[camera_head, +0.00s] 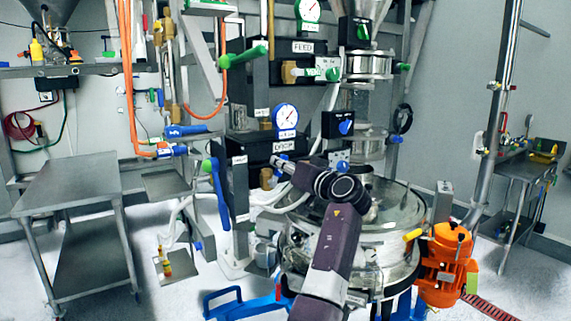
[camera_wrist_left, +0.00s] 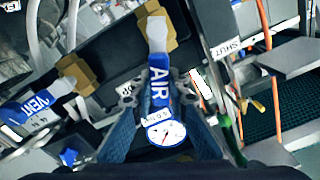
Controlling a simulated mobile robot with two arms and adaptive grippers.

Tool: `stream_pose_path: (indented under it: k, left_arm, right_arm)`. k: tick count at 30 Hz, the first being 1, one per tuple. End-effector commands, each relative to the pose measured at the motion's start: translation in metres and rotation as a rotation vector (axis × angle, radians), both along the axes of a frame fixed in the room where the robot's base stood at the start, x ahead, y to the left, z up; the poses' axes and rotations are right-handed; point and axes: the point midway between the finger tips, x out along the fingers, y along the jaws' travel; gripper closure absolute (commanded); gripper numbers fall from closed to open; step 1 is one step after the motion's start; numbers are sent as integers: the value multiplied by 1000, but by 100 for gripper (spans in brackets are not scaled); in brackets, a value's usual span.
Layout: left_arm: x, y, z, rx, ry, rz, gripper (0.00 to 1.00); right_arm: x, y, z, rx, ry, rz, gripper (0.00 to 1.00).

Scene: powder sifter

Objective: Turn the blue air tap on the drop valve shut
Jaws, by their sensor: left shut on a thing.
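The blue air tap (camera_wrist_left: 159,80), marked AIR, runs up and down the middle of the left wrist view, with a pale upper end by a brass fitting. My left gripper (camera_wrist_left: 163,105) has a finger on each side of its blue lever and is shut on it. In the head view my left gripper (camera_head: 281,164) reaches leftward to the drop valve, below its label (camera_head: 284,146). The gripper hides most of the tap there. A round white gauge (camera_wrist_left: 166,134) shows below the lever in the wrist view. My right gripper is not in view.
A blue VENT lever (camera_wrist_left: 35,108) lies left of the air tap, and a SHUT label (camera_wrist_left: 226,47) is to its right. A steel table (camera_head: 70,185) stands at left.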

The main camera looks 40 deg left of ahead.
Motion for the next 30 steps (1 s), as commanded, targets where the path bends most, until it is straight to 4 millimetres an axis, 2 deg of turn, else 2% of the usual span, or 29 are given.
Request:
stream_pose_path:
  k: [3, 13, 30]
  left_arm:
    - [7, -3, -2, 45, 104, -3, 100]
    - [20, -8, -13, 166, 395, -2, 100]
    - [32, -13, -39, 359, 864, 0, 100]
  right_arm:
    - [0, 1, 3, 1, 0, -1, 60]
    - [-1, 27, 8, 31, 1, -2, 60]
    - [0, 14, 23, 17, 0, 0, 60]
